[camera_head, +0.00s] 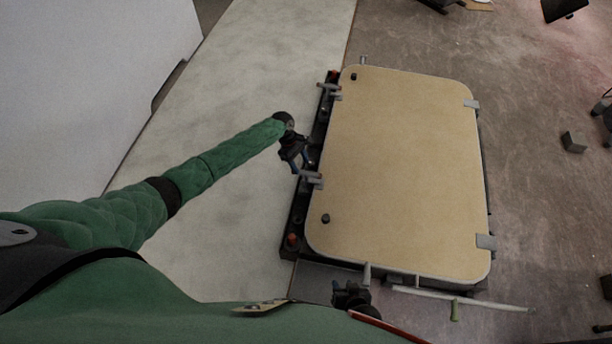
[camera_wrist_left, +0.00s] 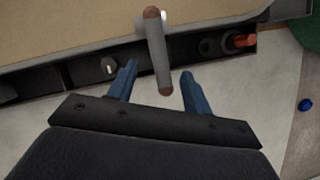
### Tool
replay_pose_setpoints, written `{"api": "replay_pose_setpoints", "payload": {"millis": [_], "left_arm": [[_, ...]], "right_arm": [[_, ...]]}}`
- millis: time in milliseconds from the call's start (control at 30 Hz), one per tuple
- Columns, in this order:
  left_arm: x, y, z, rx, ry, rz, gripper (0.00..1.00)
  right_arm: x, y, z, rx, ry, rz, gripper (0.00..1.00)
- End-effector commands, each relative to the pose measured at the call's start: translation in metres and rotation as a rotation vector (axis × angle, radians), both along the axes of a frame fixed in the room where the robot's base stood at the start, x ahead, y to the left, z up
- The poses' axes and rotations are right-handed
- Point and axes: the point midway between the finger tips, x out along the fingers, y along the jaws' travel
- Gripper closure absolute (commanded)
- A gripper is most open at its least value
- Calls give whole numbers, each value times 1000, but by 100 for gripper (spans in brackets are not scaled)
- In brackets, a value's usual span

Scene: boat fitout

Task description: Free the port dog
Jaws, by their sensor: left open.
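The tan hatch lid (camera_head: 400,170) lies shut on a dark frame. A grey dog lever (camera_head: 312,178) sits on its left edge, toward the near end. A second dog (camera_head: 328,88) is further up that edge. My left gripper (camera_head: 303,164) is open beside the nearer dog. In the left wrist view that dog (camera_wrist_left: 157,45) is a grey bar with brown ends, crossing the lid rim and reaching between the blue fingertips of my gripper (camera_wrist_left: 159,74). The fingers stand apart from it on both sides. My right gripper (camera_head: 352,295) is dark, below the lid's near edge; its fingers are unclear.
A grey post (camera_head: 367,272) stands at the lid's near edge, and a thin pale bar (camera_head: 465,299) lies to its right. Red knobs sit on the left frame, one also in the left wrist view (camera_wrist_left: 243,40). Pale floor (camera_head: 245,80) left of the hatch is clear.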

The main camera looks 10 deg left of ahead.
Motion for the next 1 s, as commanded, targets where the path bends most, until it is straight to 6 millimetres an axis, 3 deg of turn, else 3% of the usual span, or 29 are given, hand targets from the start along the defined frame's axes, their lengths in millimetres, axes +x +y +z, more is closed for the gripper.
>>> {"api": "replay_pose_setpoints", "payload": {"millis": [167,600,1000], "left_arm": [[-2,-4,-9,3,8,19,50],[-10,-24,-63,4,8,16,50],[-11,-28,-72,3,6,16,50]], "right_arm": [[0,0,-2,0,1,0,64],[0,0,-13,0,0,-1,64],[-1,1,-14,1,0,-1,64]]}}
